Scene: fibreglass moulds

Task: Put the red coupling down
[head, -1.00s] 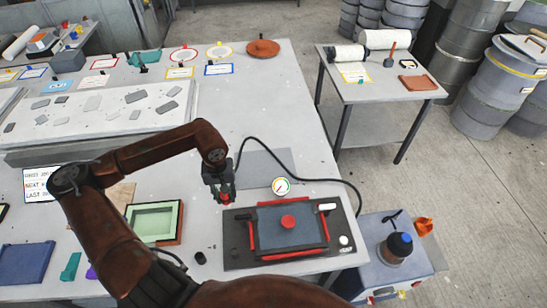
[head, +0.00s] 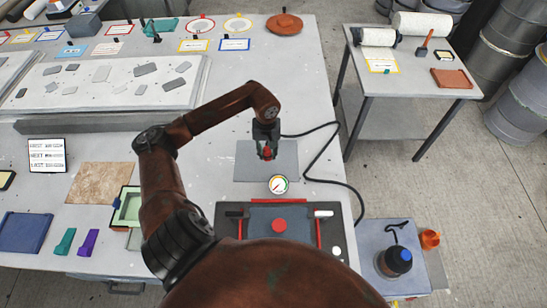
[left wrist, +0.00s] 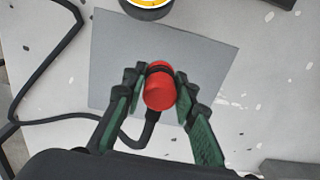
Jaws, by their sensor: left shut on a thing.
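The red coupling (left wrist: 159,91) sits between the green fingers of my left gripper (head: 266,153), which is shut on it. In the left wrist view, the gripper (left wrist: 158,100) has a finger on each side of the coupling, and a black hose runs from it. The coupling and gripper are over a flat grey mat (head: 250,172) on the table; it also shows in the left wrist view (left wrist: 205,50). I cannot tell whether the coupling touches the mat. My right gripper is not in view.
A round gauge (head: 277,185) stands just in front of the mat. The black hose (head: 330,150) loops across the table on the right.

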